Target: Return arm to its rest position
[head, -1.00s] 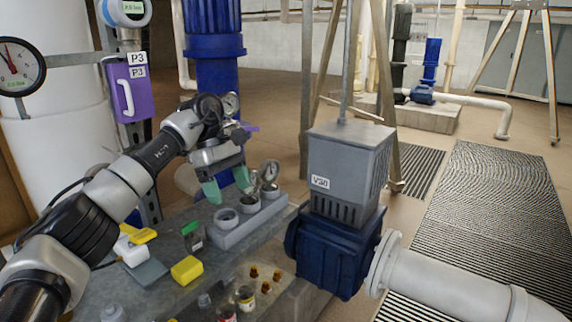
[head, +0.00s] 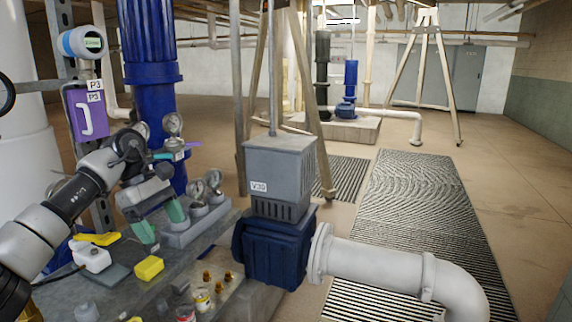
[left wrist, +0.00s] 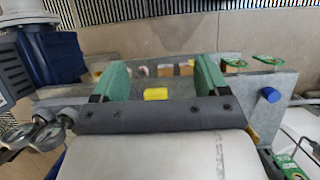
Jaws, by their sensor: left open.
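My left arm comes in from the left in the head view. Its gripper (head: 160,221) has two green fingers, spread apart with nothing between them. It hangs above the grey bench, just left of a grey holder (head: 204,228) with small gauges (head: 197,190) in it. In the left wrist view the open gripper (left wrist: 160,78) shows both green fingers, with a yellow block (left wrist: 156,94) on the bench seen beyond the gap. That yellow block (head: 149,267) lies below the gripper in the head view. My right gripper is not in view.
A grey valve actuator box (head: 279,170) on a blue body (head: 275,247) stands right of the bench, with a white pipe (head: 378,268) leading off. Small jars (head: 202,299) stand at the bench front.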

